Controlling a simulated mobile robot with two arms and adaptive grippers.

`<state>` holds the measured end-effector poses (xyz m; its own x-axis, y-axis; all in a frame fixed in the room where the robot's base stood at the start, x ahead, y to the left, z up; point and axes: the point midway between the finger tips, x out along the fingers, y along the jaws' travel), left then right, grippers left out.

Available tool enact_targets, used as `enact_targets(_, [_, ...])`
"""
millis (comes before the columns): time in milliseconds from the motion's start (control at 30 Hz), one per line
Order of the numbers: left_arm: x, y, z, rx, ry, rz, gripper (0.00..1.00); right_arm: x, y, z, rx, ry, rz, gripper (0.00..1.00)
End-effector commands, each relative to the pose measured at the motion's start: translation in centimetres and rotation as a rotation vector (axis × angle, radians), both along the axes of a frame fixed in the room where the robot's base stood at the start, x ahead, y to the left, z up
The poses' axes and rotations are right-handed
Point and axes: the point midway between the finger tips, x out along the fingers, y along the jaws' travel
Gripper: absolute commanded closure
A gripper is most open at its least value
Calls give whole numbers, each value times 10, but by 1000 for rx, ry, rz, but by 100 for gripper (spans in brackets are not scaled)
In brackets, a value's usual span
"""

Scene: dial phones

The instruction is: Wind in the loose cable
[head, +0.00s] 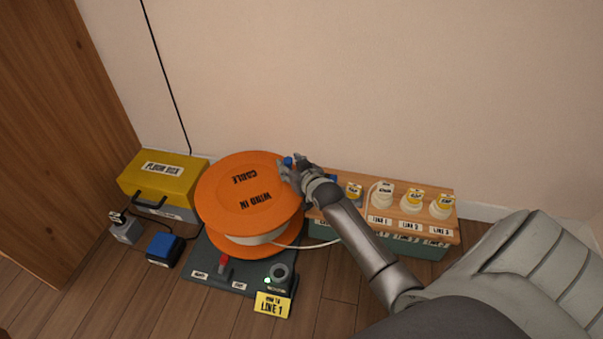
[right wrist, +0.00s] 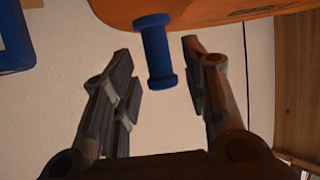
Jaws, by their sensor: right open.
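An orange cable reel (head: 245,190) lettered "WIND IN CABLE" lies on a dark base (head: 212,272) on the floor. White cable (head: 318,243) runs from the reel to the right, toward a wooden-topped shelf. A blue handle (right wrist: 156,50) stands out from the reel's orange face in the right wrist view; in the head view its tip (head: 288,161) shows at the reel's right edge. My right gripper (head: 290,169) is open at the handle. In the wrist view its fingers (right wrist: 158,82) are on either side of the handle, with gaps visible. My left gripper is not in view.
The shelf (head: 432,229) at right holds several white, yellow-labelled plugs. A yellow floor box (head: 163,182), a blue box (head: 166,248) and a grey plug (head: 124,230) are left of the reel.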

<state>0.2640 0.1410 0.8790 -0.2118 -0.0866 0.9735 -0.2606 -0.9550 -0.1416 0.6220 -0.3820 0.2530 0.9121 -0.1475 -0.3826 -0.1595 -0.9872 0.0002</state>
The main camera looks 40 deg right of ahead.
Motion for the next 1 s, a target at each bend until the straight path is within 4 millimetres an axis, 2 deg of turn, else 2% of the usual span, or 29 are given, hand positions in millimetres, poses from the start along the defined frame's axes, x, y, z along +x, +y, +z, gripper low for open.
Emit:
enact_targets(300, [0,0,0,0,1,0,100,-50,8,20,-1,0,0,59])
enact_targets(500, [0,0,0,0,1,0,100,-74,12,31,0,-1,1,59])
enact_targets(700, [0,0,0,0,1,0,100,-85,14,36,1,0,0,59])
enact_targets(1000, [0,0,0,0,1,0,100,-86,14,36,1,0,0,59])
